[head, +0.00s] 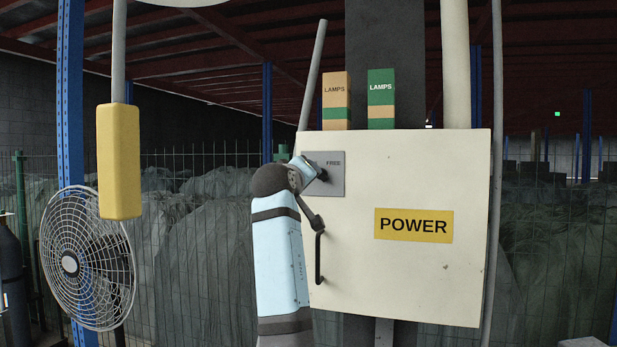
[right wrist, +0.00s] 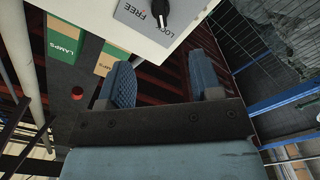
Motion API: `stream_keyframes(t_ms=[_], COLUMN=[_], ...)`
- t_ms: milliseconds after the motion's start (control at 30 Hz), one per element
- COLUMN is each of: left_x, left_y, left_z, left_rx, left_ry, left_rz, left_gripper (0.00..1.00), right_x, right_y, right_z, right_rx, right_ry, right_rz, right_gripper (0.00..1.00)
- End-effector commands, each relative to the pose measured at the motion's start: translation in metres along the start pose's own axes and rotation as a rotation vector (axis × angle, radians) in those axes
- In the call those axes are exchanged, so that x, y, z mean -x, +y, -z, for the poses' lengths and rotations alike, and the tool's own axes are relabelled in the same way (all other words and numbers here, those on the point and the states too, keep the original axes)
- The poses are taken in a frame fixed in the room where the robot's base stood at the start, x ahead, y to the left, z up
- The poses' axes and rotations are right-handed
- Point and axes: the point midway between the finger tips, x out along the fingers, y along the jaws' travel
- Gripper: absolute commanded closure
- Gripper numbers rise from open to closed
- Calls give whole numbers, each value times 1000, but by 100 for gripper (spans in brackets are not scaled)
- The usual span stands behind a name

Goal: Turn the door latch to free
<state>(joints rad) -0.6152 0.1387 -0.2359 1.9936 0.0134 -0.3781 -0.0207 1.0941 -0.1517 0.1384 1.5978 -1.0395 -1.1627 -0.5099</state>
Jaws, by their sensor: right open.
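The door latch is a black knob (right wrist: 164,14) on a grey plate (head: 337,187) at the upper left of a cream cabinet door (head: 430,285). The plate reads FREE in the head view; FREE and LOCK show in the right wrist view. I cannot tell which word the knob points to. My right arm rises in front of the door's left edge, its wrist beside the plate and partly covering it. In the right wrist view my right gripper (right wrist: 162,72) is open and empty, its two blue fingers apart and clear of the knob. My left gripper is not in view.
A black door handle (head: 319,258) sits below the plate, close to my arm. Two LAMPS boxes, tan (head: 336,100) and green (head: 381,98), stand on the cabinet. A yellow pendant box (head: 119,160) hangs at left, near a fan (head: 86,258). Pipes run beside the cabinet.

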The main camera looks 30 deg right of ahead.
Motion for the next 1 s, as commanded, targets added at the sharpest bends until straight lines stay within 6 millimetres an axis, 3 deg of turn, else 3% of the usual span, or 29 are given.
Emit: stream_keyframes(t_ms=[533,733,1000], left_x=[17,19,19], left_y=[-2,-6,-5], left_z=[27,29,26], left_rx=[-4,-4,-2], left_ry=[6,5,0], left_rz=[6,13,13], left_gripper=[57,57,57], right_x=[-107,-124,-127], right_y=[2,0,-1], right_z=[1,0,0], right_rx=[0,-1,-2], right_ry=[1,2,2], right_rz=[1,1,1], right_gripper=[41,41,41])
